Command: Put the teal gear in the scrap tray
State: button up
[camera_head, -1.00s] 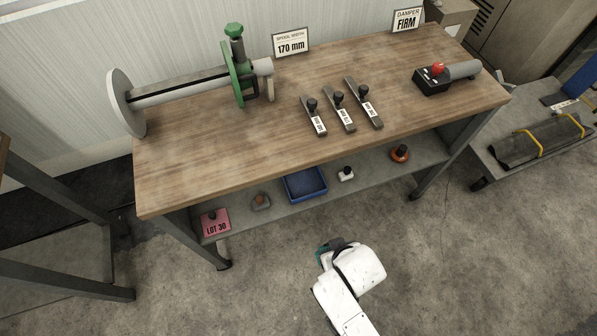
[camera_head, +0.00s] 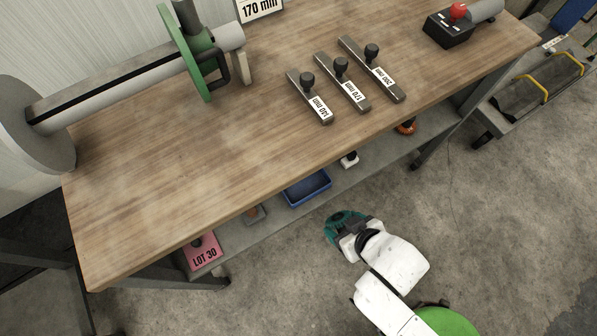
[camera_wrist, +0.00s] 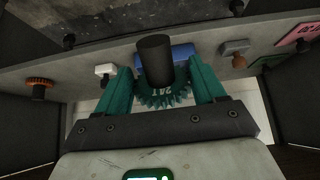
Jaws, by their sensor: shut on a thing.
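The teal gear (camera_wrist: 160,97), toothed and with a black cylindrical knob on top, is between the teal fingers of my gripper (camera_wrist: 160,68) in the wrist view. The gripper is shut on it. In the head view my gripper (camera_head: 343,222) is in front of the workbench, over the floor, and the gear is hard to tell from the teal fingers. A blue tray (camera_head: 306,188) stands on the bench's lower shelf, to the left of and beyond my gripper. It also shows in the wrist view (camera_wrist: 182,50), partly hidden behind the knob. No label on it is readable.
On the shelf are a pink LOT 30 block (camera_head: 205,253), a grey piece (camera_head: 254,215), a white piece (camera_head: 348,160) and an orange piece (camera_head: 405,127). The wooden benchtop (camera_head: 200,150) overhangs the shelf. Bench legs stand at both ends.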

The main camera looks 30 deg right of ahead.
jog(key=shift+t, duration=0.5)
jog(key=w+f+b, duration=0.1)
jog(key=w, duration=0.5)
jog(key=w+f, duration=0.1)
jog(key=w, duration=0.5)
jog(key=w+f+b, duration=0.1)
jog(key=w, duration=0.5)
jog(key=shift+w+f+b, duration=0.1)
jog(key=shift+f+b, duration=0.2)
jog(key=shift+f, duration=0.05)
jog(key=shift+w+f, duration=0.15)
jog(key=shift+f, duration=0.25)
jog(key=shift+w+f+b, duration=0.15)
jog(key=shift+f+b, duration=0.15)
jog(key=shift+f, duration=0.3)
jog(key=shift+w+f+b, duration=0.15)
jog(key=shift+f+b, duration=0.15)
jog(key=shift+f, duration=0.3)
jog(key=shift+w+r+g+p, duration=0.3)
jog(key=shift+r+p, duration=0.1)
jog(key=shift+r, duration=0.15)
jog(key=g, duration=0.1)
jog(key=w+g, duration=0.1)
jog(key=g, duration=0.1)
jog(key=shift+s+f, duration=0.2)
jog(key=shift+f, duration=0.7)
jog(key=shift+f, duration=0.1)
